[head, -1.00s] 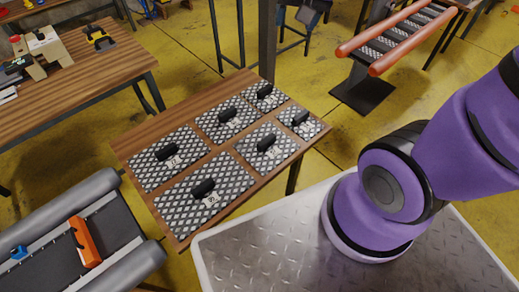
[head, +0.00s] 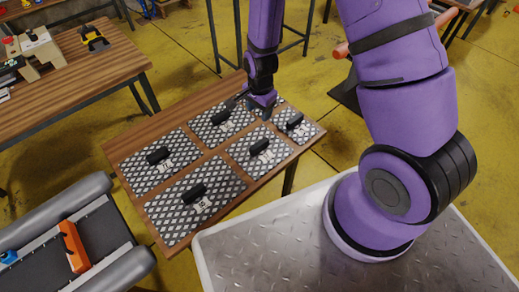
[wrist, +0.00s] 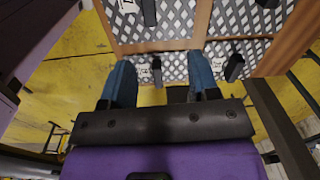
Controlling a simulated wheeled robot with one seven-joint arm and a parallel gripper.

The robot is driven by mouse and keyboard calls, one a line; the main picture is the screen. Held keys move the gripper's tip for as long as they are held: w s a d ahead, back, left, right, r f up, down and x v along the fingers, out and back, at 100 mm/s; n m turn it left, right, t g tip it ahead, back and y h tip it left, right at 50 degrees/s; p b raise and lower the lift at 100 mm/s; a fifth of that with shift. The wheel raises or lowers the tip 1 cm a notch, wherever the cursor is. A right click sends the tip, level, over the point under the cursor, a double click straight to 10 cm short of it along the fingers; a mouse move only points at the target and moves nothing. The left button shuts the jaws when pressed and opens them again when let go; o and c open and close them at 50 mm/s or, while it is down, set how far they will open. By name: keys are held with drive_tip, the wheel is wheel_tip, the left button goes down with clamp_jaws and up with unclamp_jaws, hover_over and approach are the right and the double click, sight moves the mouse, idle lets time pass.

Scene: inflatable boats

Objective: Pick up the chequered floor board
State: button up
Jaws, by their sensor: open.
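Several chequered floor boards, grey-white with black handles and small labels, lie flat in the wooden frame of a table. They include a near-left one (head: 170,215), a left one (head: 150,170), a middle-back one (head: 208,132) and a right one (head: 305,132). My gripper (head: 262,112) is over the far end of the table and largely hides the far board there. In the wrist view my gripper (wrist: 160,68) has its two blue fingers apart. A black handle (wrist: 157,72) shows between the fingertips on a chequered board (wrist: 180,63). Contact cannot be told.
The wooden table (head: 135,150) has bare wood along its left edge. A grey inflatable boat (head: 85,205) with an orange part (head: 73,247) lies at lower left. Another table (head: 120,60) with tools stands at upper left. Yellow floor surrounds them.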

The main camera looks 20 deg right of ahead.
drive_tip(key=m, duration=0.1)
approach(259, 143)
drive_tip(key=shift+w+d, duration=0.1)
drive_tip(key=shift+w, duration=0.05)
drive_tip(key=shift+f, duration=5.3)
clamp_jaws()
drive_tip(key=shift+r, duration=0.1)
